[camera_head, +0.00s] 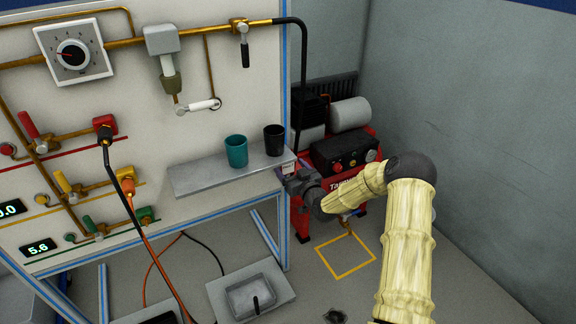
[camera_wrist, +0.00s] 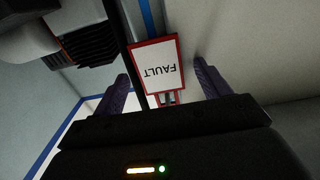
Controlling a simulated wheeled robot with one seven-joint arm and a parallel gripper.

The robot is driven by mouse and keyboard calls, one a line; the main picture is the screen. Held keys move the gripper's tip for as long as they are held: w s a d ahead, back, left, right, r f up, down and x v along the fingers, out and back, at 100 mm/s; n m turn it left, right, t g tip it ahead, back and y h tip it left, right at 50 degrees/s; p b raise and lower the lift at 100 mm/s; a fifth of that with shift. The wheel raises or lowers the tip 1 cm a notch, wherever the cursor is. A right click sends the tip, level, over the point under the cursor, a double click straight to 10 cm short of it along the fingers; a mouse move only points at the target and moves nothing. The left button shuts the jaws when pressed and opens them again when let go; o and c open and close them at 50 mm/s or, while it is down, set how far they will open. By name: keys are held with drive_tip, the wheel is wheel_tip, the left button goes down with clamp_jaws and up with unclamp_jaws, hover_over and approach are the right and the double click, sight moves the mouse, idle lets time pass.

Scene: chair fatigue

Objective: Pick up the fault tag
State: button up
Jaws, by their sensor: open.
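The fault tag (camera_wrist: 157,58) is a white card with a red border and the word FAULT, upside down in the wrist view. My gripper (camera_wrist: 161,72) is open, with one dark finger on each side of the tag. The tag lies between the fingers in that picture, and I see gaps on both sides. I cannot tell how far it is beyond the fingertips. In the head view, the tag (camera_head: 288,168) is small, at the right end of the grey shelf, close to my gripper (camera_head: 284,178), whose fingers are hard to make out.
The grey shelf (camera_head: 205,181) holds a teal cup (camera_head: 236,150) and a black cup (camera_head: 274,140). A red compressor (camera_head: 340,150) stands behind my wrist. The panel's blue frame edge (camera_head: 283,90) is close by. Open floor lies at the lower right.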

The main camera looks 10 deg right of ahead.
drive_tip(key=shift+c, duration=0.3)
drive_tip(key=c, duration=1)
drive_tip(key=shift+o, duration=0.2)
drive_tip(key=shift+r, duration=0.1)
drive_tip(key=shift+r, duration=0.25)
drive_tip(key=p+v, duration=0.1)
drive_tip(key=v, duration=1.7)
drive_tip(key=shift+p, duration=0.35)
